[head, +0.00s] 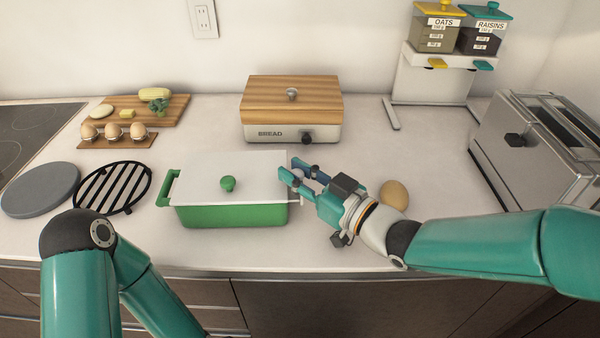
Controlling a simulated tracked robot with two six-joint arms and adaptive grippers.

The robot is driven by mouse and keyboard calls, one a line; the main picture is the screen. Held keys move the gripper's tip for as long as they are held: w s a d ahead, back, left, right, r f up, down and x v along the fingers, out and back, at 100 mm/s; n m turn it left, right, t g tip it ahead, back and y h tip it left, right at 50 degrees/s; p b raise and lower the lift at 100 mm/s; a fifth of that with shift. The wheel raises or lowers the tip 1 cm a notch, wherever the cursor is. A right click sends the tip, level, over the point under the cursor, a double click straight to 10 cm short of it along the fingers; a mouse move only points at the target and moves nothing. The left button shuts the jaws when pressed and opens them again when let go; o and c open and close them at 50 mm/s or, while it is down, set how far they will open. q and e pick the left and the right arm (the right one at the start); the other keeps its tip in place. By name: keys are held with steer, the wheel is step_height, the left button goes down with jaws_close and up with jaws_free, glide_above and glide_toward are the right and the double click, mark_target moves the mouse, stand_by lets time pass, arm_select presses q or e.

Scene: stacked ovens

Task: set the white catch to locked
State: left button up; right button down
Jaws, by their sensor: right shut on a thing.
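No part can be made out for certain as the white catch. A green dish (230,215) with a flat white lid (190,172) and green knob (228,184) stands near the counter's front edge. My right gripper (298,173) is at the dish's right end, its fingers pointing left. It is shut on a small pale thing that its fingers mostly hide; whether this is the catch I cannot tell. The dish's right handle is not clearly visible behind the fingers. My left arm shows at lower left, but its gripper is out of view.
A bread box (292,133) with a wooden lid stands behind the dish. A black rack (112,188) and grey disc (41,190) lie left. A metal oven (535,150) and a dispenser stand (435,80) are right.

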steer(key=shift+s+a+f+b, duration=0.1)
steer(key=shift+a+b, duration=0.7)
steer(key=shift+a, duration=0.45)
steer(key=c, duration=1)
jaws_free()
steer(key=shift+d, duration=0.1)
steer(key=v, duration=1.2)
